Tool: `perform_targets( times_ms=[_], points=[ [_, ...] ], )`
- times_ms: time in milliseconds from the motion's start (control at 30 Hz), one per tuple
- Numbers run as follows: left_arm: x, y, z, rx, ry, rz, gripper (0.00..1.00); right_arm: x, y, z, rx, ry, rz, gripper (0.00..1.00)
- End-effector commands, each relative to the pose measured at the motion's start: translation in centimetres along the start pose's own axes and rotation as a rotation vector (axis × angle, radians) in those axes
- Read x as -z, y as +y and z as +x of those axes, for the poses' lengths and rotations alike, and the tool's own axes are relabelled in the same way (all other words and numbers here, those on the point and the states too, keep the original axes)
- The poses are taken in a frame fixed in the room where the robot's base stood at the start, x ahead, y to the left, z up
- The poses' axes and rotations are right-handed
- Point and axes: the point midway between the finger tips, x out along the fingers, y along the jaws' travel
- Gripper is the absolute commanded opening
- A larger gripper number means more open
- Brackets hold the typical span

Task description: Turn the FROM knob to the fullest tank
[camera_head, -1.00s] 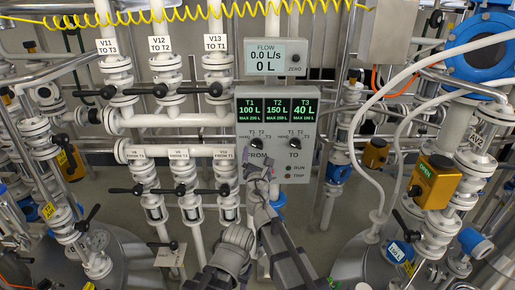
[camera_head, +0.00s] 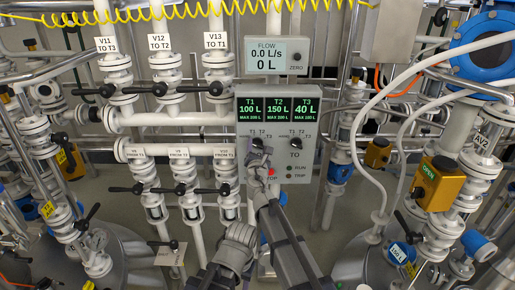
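The grey control panel (camera_head: 313,118) has green tank displays reading T1 100 L, T2 150 L and T3 40 L; T2 shows the most. I cannot tell whether the fingers are open or closed on the knob. The TO knob (camera_head: 296,143) is uncovered to the right. My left gripper does not show clearly anywhere.
A red stop button (camera_head: 271,172) is just below right of my gripper. A flow meter (camera_head: 278,56) reading 0 L hangs above. Valved white pipes (camera_head: 185,150) stand close on the left. Hoses and a yellow actuator (camera_head: 437,183) are on the right.

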Motion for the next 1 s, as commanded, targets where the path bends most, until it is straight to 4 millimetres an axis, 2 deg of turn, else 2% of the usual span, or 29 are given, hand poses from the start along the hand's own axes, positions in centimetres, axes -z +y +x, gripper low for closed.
perform_targets(
  times_ms=[67, 467, 767, 1000],
  points=[
    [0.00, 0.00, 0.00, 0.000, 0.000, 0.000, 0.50, 0.00, 0.00, 0.00, 0.000, 0.000, 0.000, 0.53],
    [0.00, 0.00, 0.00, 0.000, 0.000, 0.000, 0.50, 0.00, -0.01, -0.01, 0.000, 0.000, 0.000, 0.08],
    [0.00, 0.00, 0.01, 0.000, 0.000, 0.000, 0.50, 0.00, -0.02, -0.01, 0.000, 0.000, 0.041, 0.07],
    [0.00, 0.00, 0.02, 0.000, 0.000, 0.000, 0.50, 0.00, -0.04, -0.03, 0.000, 0.000, 0.195, 0.07]
  ],
)
